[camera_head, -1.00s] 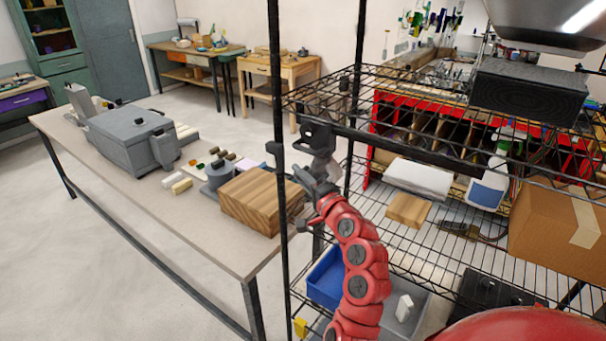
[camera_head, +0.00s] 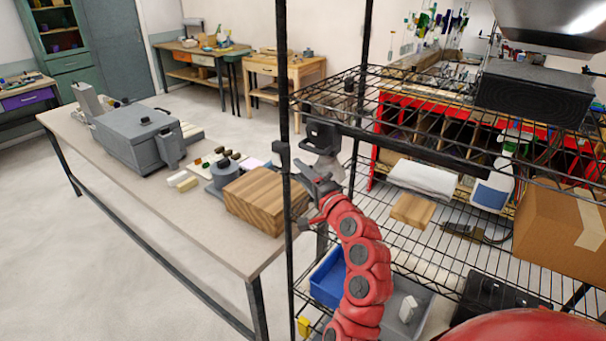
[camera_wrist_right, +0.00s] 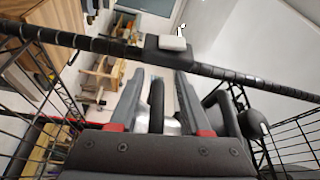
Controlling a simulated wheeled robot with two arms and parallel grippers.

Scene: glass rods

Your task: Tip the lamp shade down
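A black clamp-like lamp fitting (camera_head: 322,134) sits at the front edge of the upper wire shelf. A pale, cone-like piece (camera_head: 329,172), which looks like the lamp shade, hangs just below it, partly hidden by my gripper. My right gripper (camera_head: 312,182) is right at this piece, in front of the shelf. In the right wrist view, the two grey fingers (camera_wrist_right: 157,90) stand apart, with a dark upright bar (camera_wrist_right: 156,105) between them. Pale gaps show on both sides of the bar. I cannot tell whether a finger touches it. My left gripper is out of view.
A black shelf post (camera_head: 285,120) stands close left of my right gripper. The shelf's front bar (camera_wrist_right: 90,43) crosses the wrist view. A wooden block (camera_head: 265,200) lies on the workbench to the left.

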